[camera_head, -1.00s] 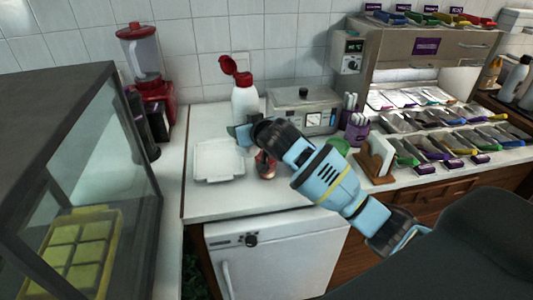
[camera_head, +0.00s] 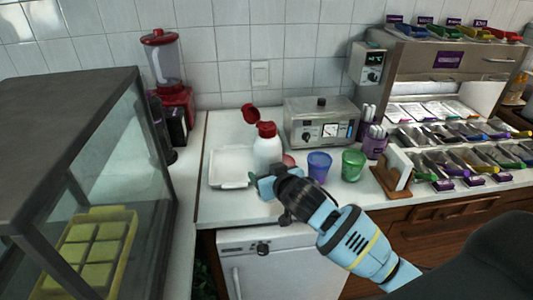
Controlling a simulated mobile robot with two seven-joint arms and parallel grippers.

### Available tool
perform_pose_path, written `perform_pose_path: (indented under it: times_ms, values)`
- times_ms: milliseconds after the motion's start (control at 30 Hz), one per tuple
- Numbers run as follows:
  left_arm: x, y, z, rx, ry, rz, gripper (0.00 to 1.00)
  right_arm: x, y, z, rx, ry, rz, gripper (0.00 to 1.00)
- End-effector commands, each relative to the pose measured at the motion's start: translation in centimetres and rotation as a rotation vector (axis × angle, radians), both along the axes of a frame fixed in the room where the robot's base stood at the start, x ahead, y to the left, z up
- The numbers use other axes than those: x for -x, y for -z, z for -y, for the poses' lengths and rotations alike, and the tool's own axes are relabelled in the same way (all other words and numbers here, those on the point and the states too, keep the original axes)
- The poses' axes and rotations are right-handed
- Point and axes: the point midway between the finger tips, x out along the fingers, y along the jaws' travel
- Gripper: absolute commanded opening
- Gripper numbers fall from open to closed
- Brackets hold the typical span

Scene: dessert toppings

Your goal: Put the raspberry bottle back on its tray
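The tray looks empty. My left gripper is not in view.
A pinkish object (camera_head: 289,160), partly hidden, is just right of the bottle. A purple cup (camera_head: 319,166) and a green cup (camera_head: 353,165) stand farther right. A metal appliance (camera_head: 322,123) is behind. A glass case (camera_head: 100,170) stands at left.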

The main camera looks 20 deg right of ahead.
Motion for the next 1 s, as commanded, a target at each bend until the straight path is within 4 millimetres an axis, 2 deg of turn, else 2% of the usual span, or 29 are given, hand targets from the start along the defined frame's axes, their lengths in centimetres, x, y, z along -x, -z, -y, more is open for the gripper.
perform_pose_path:
  times_ms: [533, 800, 1000]
  values:
    - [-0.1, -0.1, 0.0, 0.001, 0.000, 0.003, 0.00, 10.6, 3.8, -1.2, -0.007, 0.006, 0.013, 0.47]
    - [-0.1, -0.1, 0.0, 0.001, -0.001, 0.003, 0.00, 15.6, 4.3, -1.4, -0.015, 0.017, 0.016, 0.47]
    - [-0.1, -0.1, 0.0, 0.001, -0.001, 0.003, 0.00, 18.0, 4.3, -1.3, -0.018, 0.026, 0.019, 0.47]
